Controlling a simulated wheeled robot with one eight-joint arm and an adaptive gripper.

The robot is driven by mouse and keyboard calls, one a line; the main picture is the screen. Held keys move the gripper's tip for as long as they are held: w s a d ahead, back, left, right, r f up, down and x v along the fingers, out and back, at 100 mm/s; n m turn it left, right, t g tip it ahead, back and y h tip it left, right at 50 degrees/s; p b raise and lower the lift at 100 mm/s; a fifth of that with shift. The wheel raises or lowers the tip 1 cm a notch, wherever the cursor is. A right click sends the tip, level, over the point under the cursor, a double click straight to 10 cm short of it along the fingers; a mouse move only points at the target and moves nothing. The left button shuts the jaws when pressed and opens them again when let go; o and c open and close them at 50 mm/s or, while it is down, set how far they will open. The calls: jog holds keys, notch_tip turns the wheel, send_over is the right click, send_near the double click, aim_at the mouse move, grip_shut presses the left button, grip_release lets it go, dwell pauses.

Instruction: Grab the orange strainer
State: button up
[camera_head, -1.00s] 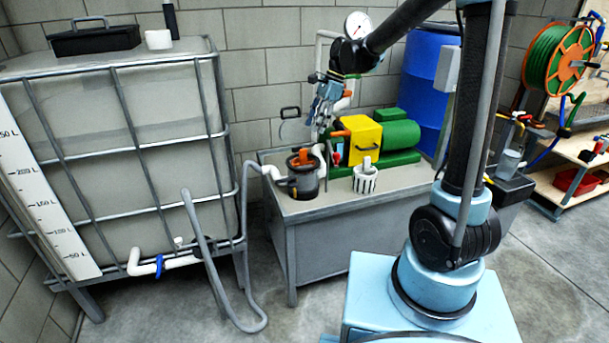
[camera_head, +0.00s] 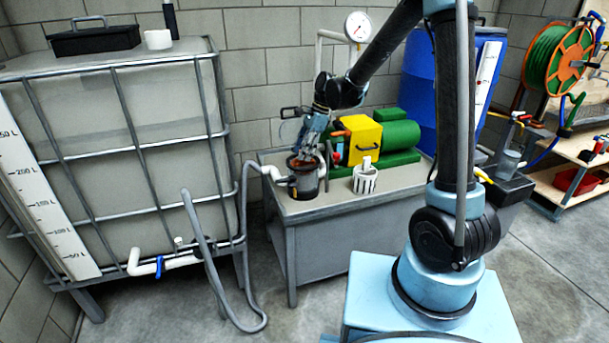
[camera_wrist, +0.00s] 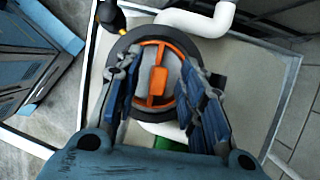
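The orange strainer (camera_wrist: 158,78) sits in the round dark filter housing (camera_wrist: 122,45) in the wrist view. Its orange handle bar runs across the opening, with a block in the middle. In the head view the housing (camera_head: 306,187) stands on the grey bench, and my gripper hides most of the strainer. My gripper (camera_wrist: 157,68) is open, with one blue-padded finger on each side of the strainer's handle. In the head view my gripper (camera_head: 303,152) points down right over the housing. I cannot tell whether the fingers touch the strainer.
A white slotted basket (camera_head: 365,181) stands on the bench (camera_head: 330,205) to the right of the housing. A yellow and green pump (camera_head: 362,139) is behind it. A white pipe (camera_head: 268,171) joins the housing at left. A gauge (camera_head: 357,27) stands above.

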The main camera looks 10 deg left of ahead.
jog(key=shift+f, duration=0.1)
grip_shut()
dwell(0.3)
